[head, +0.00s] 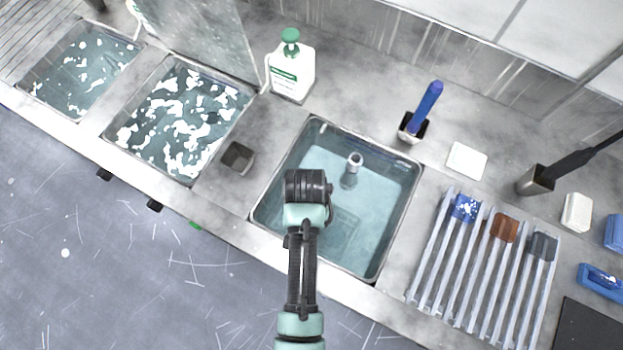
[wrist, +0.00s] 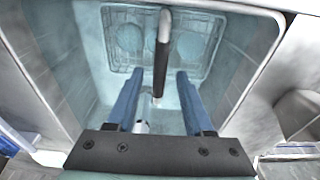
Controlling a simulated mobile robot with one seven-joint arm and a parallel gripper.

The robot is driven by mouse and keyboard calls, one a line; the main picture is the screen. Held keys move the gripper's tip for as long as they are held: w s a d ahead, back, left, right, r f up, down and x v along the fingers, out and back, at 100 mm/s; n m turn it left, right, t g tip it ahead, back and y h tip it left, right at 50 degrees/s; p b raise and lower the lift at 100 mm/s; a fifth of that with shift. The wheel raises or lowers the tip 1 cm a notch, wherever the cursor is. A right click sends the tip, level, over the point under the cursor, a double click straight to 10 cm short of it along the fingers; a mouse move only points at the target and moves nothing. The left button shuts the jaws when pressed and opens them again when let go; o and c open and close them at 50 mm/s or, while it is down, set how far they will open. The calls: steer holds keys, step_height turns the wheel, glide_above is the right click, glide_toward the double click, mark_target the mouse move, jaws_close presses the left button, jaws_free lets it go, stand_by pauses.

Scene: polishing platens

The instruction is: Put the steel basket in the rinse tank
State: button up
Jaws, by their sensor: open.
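The steel basket (wrist: 107,42) is a shallow wire basket holding several round discs. It rests under water on the floor of the sink-like tank (wrist: 50,66), at the top of the wrist view. My arm hides the fingers in the head view.
Two foamy tanks (head: 150,145) (head: 50,100) lie left. A pump bottle (head: 292,72) stands behind; a slatted rack (head: 425,265) lies right.

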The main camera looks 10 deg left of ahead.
step_height(320, 180, up, 8)
steer(key=s+r, duration=0.1)
steer(key=w+r+n+t+y, duration=0.1)
steer(key=w+r+t, duration=0.7)
steer(key=w+r, duration=0.95)
step_height(320, 180, up, 17)
steer(key=w+n+t, duration=0.1)
steer(key=w+t, duration=0.1)
steer(key=t, duration=0.4)
steer(key=s+d+r+t, duration=0.1)
steer(key=s+r+t, duration=0.3)
steer(key=r, duration=0.6)
steer(key=s+d+r+n+t, duration=0.1)
steer(key=s+r+t, duration=0.3)
steer(key=r, duration=0.7)
steer(key=s+d+r+t, duration=0.1)
steer(key=s+r+t, duration=0.3)
steer(key=r, duration=0.7)
steer(key=shift+s+d+n, duration=0.2)
steer(key=shift+s+n, duration=0.2)
steer(key=shift+s, duration=0.6)
